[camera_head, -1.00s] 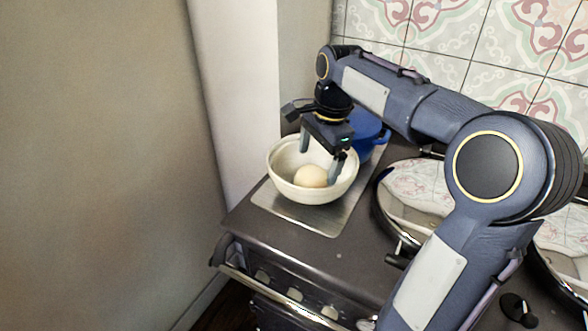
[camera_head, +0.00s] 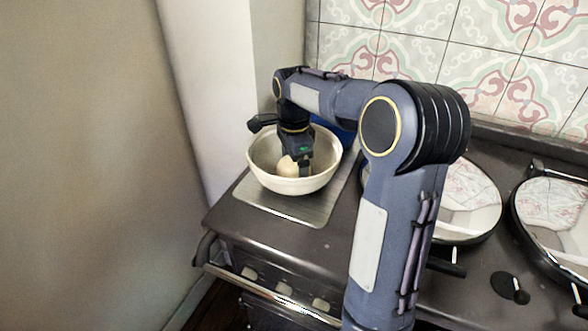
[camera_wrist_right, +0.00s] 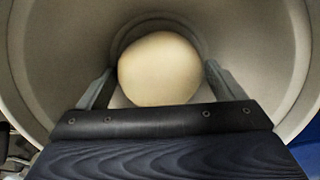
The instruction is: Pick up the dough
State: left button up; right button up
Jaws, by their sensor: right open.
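The dough (camera_head: 287,167) is a pale round ball at the bottom of a cream bowl (camera_head: 299,186). In the right wrist view the dough (camera_wrist_right: 159,69) sits centred between the two fingers, inside the bowl (camera_wrist_right: 262,50). My right gripper (camera_head: 297,168) is down inside the bowl at the dough and partly covers it in the head view. Its jaws (camera_wrist_right: 160,80) are open, one finger on each side of the dough. I cannot tell whether the fingers touch it. My left gripper is not in view.
The bowl stands on a metal plate (camera_head: 262,207) on the dark stove top. A blue pot (camera_head: 346,136) is behind the bowl, mostly hidden by my arm. Round shiny hob lids (camera_head: 468,205) are to the right, and a wall is close on the left.

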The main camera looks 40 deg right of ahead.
jog(key=c, duration=1.1)
jog(key=shift+o, duration=0.2)
jog(key=shift+r, duration=0.1)
